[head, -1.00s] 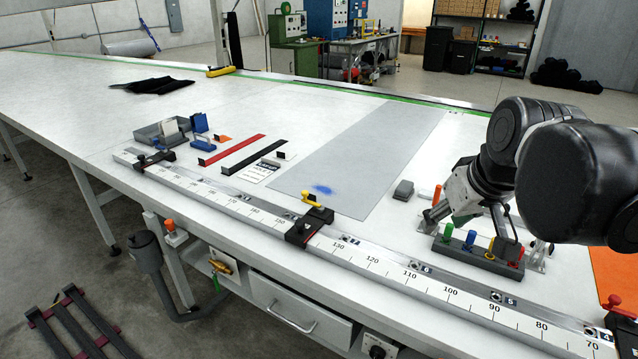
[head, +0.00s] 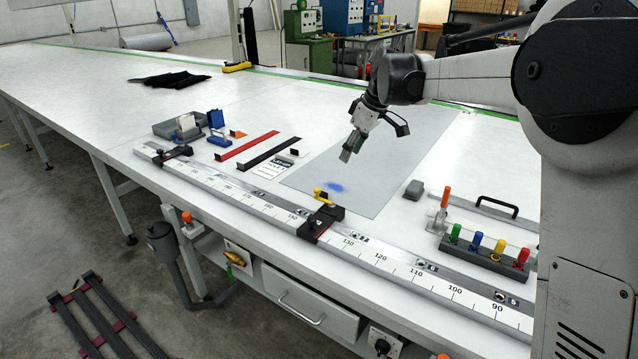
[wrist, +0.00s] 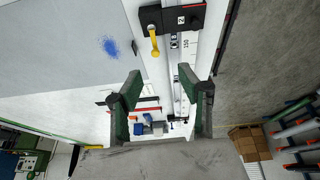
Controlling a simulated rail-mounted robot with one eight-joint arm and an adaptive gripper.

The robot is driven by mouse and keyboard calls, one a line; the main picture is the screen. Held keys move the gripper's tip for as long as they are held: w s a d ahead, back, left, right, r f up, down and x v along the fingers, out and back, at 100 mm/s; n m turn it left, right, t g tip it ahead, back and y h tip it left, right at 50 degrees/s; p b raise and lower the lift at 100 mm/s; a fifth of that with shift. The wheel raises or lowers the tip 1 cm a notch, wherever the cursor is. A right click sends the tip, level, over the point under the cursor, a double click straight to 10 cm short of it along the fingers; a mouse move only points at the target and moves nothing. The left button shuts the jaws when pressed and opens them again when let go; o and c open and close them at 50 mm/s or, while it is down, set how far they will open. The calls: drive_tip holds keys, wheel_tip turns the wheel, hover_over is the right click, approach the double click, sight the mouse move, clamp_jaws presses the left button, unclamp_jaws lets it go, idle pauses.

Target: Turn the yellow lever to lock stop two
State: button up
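Stop two is a black block (head: 328,214) clamped on the white ruler rail near the 130–140 marks. Its yellow lever (head: 322,195) sits on top and points toward the back left. In the wrist view the stop (wrist: 186,17) bears a "2" label, and the yellow lever (wrist: 154,40) sticks out from it near the top centre. My gripper (head: 346,156) hangs tilted above the table, behind and above the stop, apart from the lever. In the wrist view my gripper (wrist: 160,73) has its fingers wide apart with nothing between them.
Another black stop (head: 172,155) sits farther left on the rail. A grey block with coloured handles (head: 484,254) and an orange-handled clamp (head: 444,205) stand to the right. Red and black strips (head: 247,146) lie to the left. The grey sheet (head: 400,165) behind the stop is mostly clear.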

sight(317, 189)
drive_tip(key=w+a+f+n+g, duration=0.1)
drive_tip(key=w+a+f+n, duration=0.2)
drive_tip(key=w+a+f, duration=0.3)
drive_tip(key=shift+y, duration=0.3)
drive_tip(key=x, duration=0.4)
drive_tip(key=p+x, duration=0.1)
drive_tip(key=x, duration=0.3)
drive_tip(key=w+d+p+x, duration=0.1)
drive_tip(key=x, duration=0.4)
drive_tip(key=shift+f, duration=0.3)
drive_tip(key=shift+c, duration=0.2)
clamp_jaws()
